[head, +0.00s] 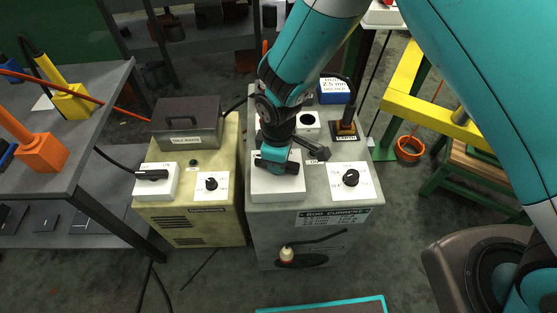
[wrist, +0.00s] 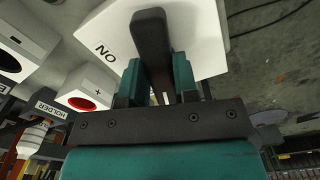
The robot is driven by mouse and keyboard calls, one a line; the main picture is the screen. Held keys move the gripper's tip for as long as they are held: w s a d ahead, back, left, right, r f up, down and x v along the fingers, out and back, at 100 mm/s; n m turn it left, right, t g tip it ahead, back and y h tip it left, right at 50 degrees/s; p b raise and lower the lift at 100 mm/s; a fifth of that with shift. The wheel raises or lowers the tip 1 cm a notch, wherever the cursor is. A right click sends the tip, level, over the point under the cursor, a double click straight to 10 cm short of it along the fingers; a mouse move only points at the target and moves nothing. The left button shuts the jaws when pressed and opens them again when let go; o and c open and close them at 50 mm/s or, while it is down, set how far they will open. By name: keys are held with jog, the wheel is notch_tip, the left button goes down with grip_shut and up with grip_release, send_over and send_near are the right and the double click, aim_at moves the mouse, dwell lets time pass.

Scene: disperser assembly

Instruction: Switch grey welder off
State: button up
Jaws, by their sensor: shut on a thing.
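The grey welder (head: 262,225) stands in the middle of the head view, with a white switch box (head: 277,189) on its top. My gripper (head: 276,161) reaches down over this box from above. In the wrist view my gripper (wrist: 157,75) has its teal fingers shut on the black switch handle (wrist: 152,35). The white switch box (wrist: 209,35) shows "ON" printed left of the handle. My gripper hides part of the handle and any other marking on the box.
A round knob (head: 351,177) sits right of my gripper.

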jog(key=shift+n, duration=1.7)
jog(key=o, duration=0.9)
notch_tip(320, 180, up, 18)
jog(key=shift+f+b, duration=0.25)
jog(key=shift+b, duration=0.7)
jog(key=s+d+r+m+y, duration=0.1)
jog(key=s+d+r+m, duration=0.2)
jog(key=s, duration=0.2)
jog(key=s+d+r+m+y, duration=0.1)
jog(key=s+d+r+m, duration=0.2)
jog(key=s, duration=0.3)
jog(key=s+d+r+m+y, duration=0.2)
jog(key=s+d+r+m, duration=0.2)
jog(key=s+d, duration=0.1)
jog(key=shift+s+d, duration=0.15)
jog(key=shift+s, duration=0.55)
